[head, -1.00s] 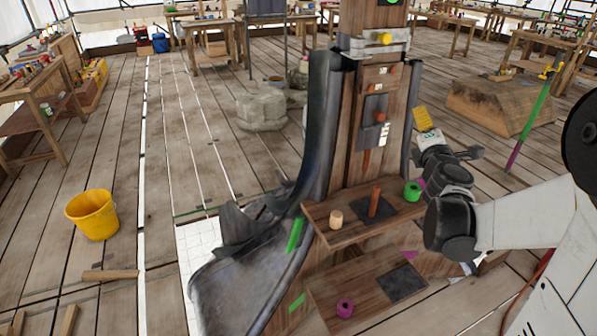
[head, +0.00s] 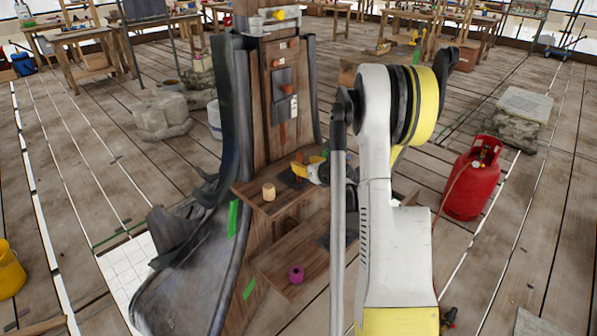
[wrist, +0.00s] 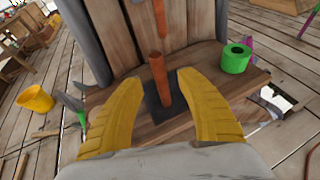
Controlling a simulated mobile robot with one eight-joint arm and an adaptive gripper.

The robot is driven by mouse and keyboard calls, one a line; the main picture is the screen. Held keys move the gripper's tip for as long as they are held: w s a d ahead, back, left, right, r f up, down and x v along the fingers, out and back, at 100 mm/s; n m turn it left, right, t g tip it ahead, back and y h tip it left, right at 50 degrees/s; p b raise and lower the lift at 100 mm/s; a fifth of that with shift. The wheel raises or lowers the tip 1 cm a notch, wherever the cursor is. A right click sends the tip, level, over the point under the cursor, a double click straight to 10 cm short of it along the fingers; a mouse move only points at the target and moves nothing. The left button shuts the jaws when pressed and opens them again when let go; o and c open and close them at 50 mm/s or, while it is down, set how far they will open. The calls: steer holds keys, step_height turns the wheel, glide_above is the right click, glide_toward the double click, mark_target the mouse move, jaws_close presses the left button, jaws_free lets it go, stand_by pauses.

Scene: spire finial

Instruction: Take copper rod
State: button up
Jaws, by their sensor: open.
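The copper rod (wrist: 159,80) stands upright on a dark square pad (wrist: 176,108) on the upper wooden shelf (wrist: 140,133). In the wrist view my gripper (wrist: 157,82) is open, its two yellow fingers spread on the left and right of the rod, with clear gaps on both sides. In the head view my gripper (head: 308,169) is over the upper shelf (head: 253,193). Only a small orange part of the rod (head: 299,158) shows there, behind a yellow finger.
A green ring (wrist: 235,59) sits on the shelf right of the rod. A pale wooden cylinder (head: 268,192) stands at its left. A purple ring (head: 296,274) lies on the lower shelf. The wooden column (head: 284,100) rises behind. A red gas cylinder (head: 474,182) stands right.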

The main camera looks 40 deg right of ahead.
mark_target(301, 162)
steer(key=b+x, duration=0.1)
steer(key=x, duration=0.3)
steer(key=shift+f+b, duration=0.1)
steer(key=shift+b, duration=0.3)
steer(key=shift+w, duration=0.3)
steer(key=shift+c, duration=0.5)
jaws_close()
